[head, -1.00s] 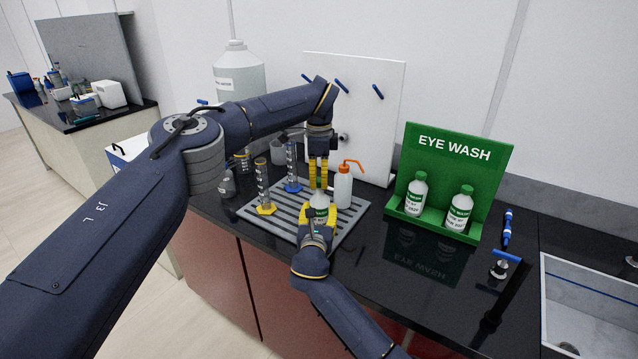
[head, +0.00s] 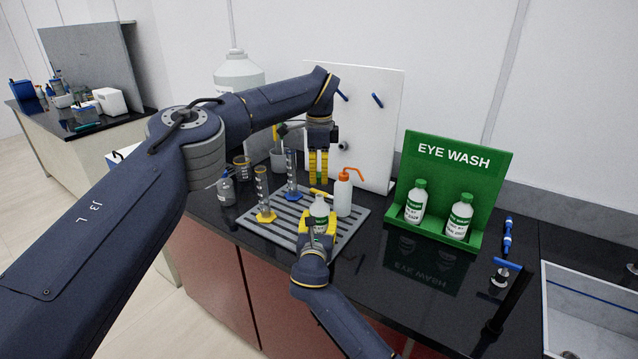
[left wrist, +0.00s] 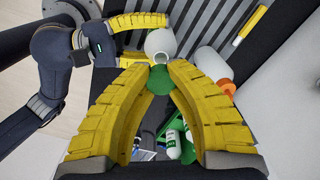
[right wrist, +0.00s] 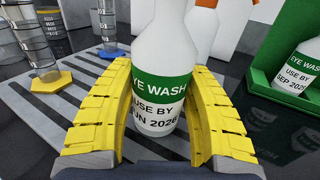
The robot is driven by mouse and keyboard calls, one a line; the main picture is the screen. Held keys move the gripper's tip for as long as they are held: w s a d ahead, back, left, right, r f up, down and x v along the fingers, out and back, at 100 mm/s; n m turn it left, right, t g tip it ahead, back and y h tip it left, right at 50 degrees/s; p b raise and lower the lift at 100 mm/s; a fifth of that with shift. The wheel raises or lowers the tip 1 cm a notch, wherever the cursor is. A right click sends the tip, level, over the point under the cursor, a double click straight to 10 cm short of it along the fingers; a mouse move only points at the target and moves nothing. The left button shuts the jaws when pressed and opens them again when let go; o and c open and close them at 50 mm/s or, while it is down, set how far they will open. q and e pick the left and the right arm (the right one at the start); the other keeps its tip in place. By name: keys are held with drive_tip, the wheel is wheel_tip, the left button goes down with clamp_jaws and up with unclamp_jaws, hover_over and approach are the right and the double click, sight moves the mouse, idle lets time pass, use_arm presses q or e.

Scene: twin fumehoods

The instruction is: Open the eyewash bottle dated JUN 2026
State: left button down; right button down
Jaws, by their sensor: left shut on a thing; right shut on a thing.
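The eyewash bottle (head: 320,212) stands upright over the grey slotted tray (head: 352,226). Its label reads "USE BY JUN 2026" in the right wrist view (right wrist: 160,100). My right gripper (head: 318,225) is shut around its body from the near side; its fingers also show in the right wrist view (right wrist: 160,145). My left gripper (head: 319,182) is above the bottle, pointing down, shut on the green cap (left wrist: 160,82). The cap is clear of the bottle, whose bare open neck (left wrist: 160,58) shows in the left wrist view.
An orange-tipped wash bottle (head: 343,195) stands close right of the held bottle. Graduated cylinders (head: 263,190) (head: 291,172) stand to the left. A green EYE WASH holder (head: 452,178) with two capped bottles (head: 416,203) (head: 459,216) is to the right. Dark counter before it is clear.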

drive_tip(key=c, duration=0.6)
unclamp_jaws()
